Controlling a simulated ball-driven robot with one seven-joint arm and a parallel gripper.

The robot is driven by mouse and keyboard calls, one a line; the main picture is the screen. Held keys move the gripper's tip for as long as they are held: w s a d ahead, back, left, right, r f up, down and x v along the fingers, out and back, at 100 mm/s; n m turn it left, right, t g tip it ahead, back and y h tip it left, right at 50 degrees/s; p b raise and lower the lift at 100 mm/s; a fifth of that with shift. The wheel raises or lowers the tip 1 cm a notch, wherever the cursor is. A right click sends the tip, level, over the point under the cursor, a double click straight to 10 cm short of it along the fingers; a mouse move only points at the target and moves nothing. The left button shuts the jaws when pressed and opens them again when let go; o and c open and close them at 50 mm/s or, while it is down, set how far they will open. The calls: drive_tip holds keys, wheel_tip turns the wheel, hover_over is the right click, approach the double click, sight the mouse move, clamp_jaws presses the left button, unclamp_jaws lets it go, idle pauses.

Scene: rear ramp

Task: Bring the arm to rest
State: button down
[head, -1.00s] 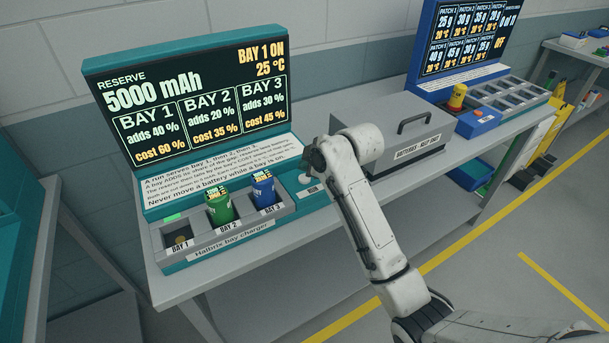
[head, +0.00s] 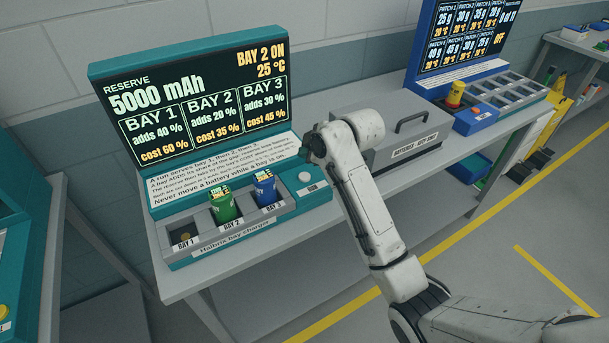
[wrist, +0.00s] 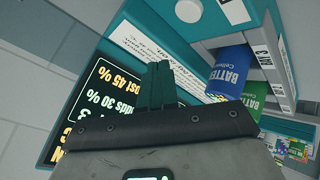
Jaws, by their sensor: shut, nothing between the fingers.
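My arm (head: 375,215) reaches up from the lower right, bent at an elbow, its far end over the right side of the Halbrix bay charger. In the wrist view my gripper (wrist: 160,84) shows as two dark teal fingers shut together with nothing between them. In the head view the fingers cannot be made out. The bay charger (head: 180,258) stands on a grey table; its screen (head: 195,105) reads BAY 2 ON. A green battery (head: 223,206) stands in bay 2 and a blue battery (head: 265,188) in bay 3. Bay 1 holds no battery.
A white round button (head: 305,177) is on the charger's right end. A grey lidded case (head: 408,135) stands right of the arm. A blue patch station (head: 490,115) holds a yellow battery (head: 455,94). The grey table (head: 345,228) has bare space along its front.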

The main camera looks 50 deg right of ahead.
idle(0.3)
drive_tip(key=s+a+f+m+g+y, duration=0.1)
drive_tip(key=s+a+f+m, duration=0.25)
drive_tip(key=s+a, duration=0.35)
drive_tip(key=s+a+f+m+g+y, duration=0.1)
drive_tip(key=s+a+f+m, duration=0.1)
drive_tip(key=s+a+f, duration=0.5)
drive_tip(key=s+a+m+g+h, duration=0.1)
drive_tip(key=s+a, duration=0.1)
drive_tip(key=s, duration=0.3)
drive_tip(key=s+a+m+g, duration=0.1)
drive_tip(key=s+a+m, duration=0.1)
drive_tip(key=s+a, duration=0.15)
drive_tip(key=s+d+f+g+b, duration=0.2)
drive_tip(key=s+f+g+b, duration=0.1)
drive_tip(key=s+f, duration=0.6)
drive_tip(key=shift+s+d+f+g+b, duration=0.25)
drive_tip(key=shift+s+g+b, duration=0.25)
drive_tip(key=shift+s, duration=0.7)
drive_tip(key=shift+a+m, duration=0.1)
drive_tip(key=shift+m, duration=0.15)
idle(3.1)
